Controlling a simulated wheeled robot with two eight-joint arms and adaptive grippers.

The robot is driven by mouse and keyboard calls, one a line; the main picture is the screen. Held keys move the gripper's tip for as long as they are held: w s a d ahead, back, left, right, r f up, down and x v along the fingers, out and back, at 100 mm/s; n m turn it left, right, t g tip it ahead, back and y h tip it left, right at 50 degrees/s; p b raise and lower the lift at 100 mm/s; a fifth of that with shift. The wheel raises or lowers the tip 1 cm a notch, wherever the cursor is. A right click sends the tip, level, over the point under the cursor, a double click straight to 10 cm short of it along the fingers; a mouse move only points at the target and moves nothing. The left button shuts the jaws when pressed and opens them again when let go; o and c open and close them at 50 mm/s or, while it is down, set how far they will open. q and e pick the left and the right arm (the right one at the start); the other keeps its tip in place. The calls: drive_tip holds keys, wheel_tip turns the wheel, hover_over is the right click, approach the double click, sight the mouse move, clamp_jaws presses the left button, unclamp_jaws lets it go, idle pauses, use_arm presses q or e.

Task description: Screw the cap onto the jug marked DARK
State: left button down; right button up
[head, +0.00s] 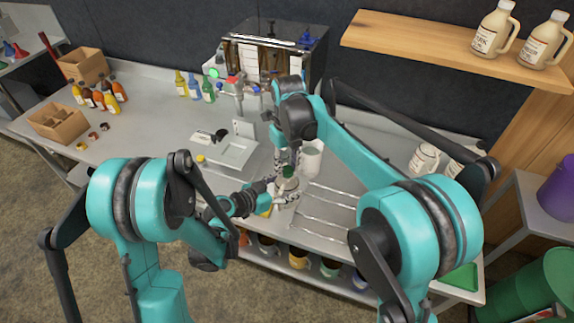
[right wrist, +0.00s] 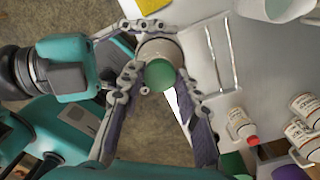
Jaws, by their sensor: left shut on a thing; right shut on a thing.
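A pale jug (head: 287,186) stands upright near the front edge of the steel counter; its label cannot be read. A green cap (head: 288,172) is at its mouth, and it shows from above in the right wrist view (right wrist: 159,75). My left gripper (head: 276,192) comes in from the left and is shut on the jug body. My right gripper (right wrist: 156,84) comes from above with its fingers on both sides of the cap, shut on it. Whether the cap's thread is engaged cannot be seen.
A white container (head: 311,158) stands close behind the jug. Thin metal rails (head: 325,222) lie to the right. Another jug (head: 424,159) stands farther right, partly hidden by my right arm. Two labelled jugs, one at the left (head: 493,30), sit on the wooden shelf (head: 420,42).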

drive_tip(key=o, duration=0.7)
drive_tip(key=shift+c, duration=0.2)
drive_tip(key=shift+r, duration=2.25)
drive_tip(key=shift+c, duration=0.3)
